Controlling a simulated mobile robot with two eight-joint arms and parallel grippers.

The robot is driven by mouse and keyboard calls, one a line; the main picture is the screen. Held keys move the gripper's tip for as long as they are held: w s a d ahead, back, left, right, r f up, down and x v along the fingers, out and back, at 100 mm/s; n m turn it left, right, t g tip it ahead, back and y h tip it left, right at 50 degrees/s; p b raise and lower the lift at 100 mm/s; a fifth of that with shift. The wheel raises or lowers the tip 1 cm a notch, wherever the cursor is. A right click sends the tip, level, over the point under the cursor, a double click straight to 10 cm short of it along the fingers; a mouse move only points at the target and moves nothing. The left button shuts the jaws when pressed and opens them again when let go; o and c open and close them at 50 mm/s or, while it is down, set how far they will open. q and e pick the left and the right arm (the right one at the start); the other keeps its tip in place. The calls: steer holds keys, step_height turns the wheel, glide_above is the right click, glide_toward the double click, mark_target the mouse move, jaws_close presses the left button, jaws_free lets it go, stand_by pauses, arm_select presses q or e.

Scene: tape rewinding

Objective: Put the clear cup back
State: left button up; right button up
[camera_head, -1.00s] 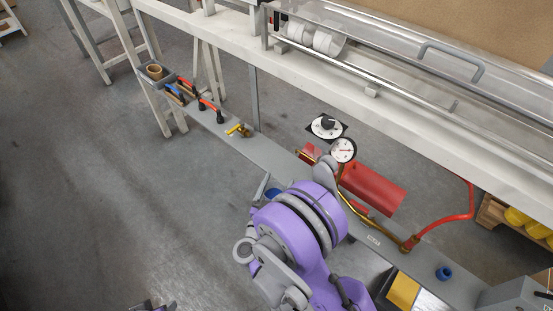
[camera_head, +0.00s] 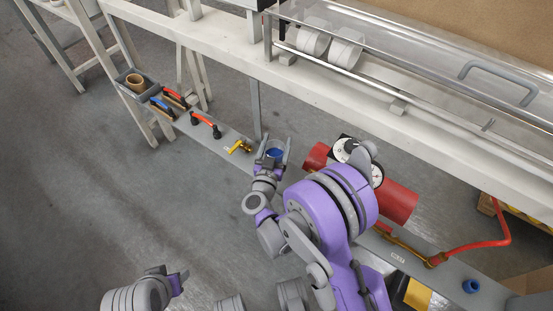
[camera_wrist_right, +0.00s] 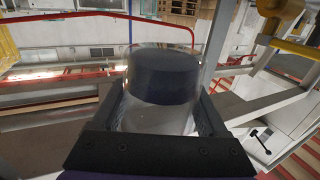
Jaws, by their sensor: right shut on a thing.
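The clear cup (camera_wrist_right: 150,120) is between the fingers of my right gripper (camera_wrist_right: 155,115) in the right wrist view. It is see-through, with a dark blue round part showing at its far end. In the head view my right gripper (camera_head: 274,152) is shut on the cup, of which a small blue patch (camera_head: 275,154) shows. It is over the grey bench strip, to the right of a yellow brass fitting. I cannot tell whether the cup touches the strip. My left gripper (camera_head: 176,280) is low in the head view, away from the bench; its finger opening is unclear.
A grey bin (camera_head: 124,84) with a brown roll, blue- and red-handled tools (camera_head: 206,122) and the brass fitting (camera_head: 241,146) line the strip's left.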

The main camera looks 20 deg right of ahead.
mark_target(277, 155)
step_height(277, 155, down, 7)
steer(key=shift+r+b, duration=0.15)
steer(key=shift+b, duration=0.65)
steer(key=shift+r, duration=0.1)
steer(key=shift+f, duration=0.25)
steer(key=o, duration=1.5)
steer(key=shift+r, duration=0.1)
steer(key=shift+c, duration=0.2)
steer(key=shift+r, duration=0.1)
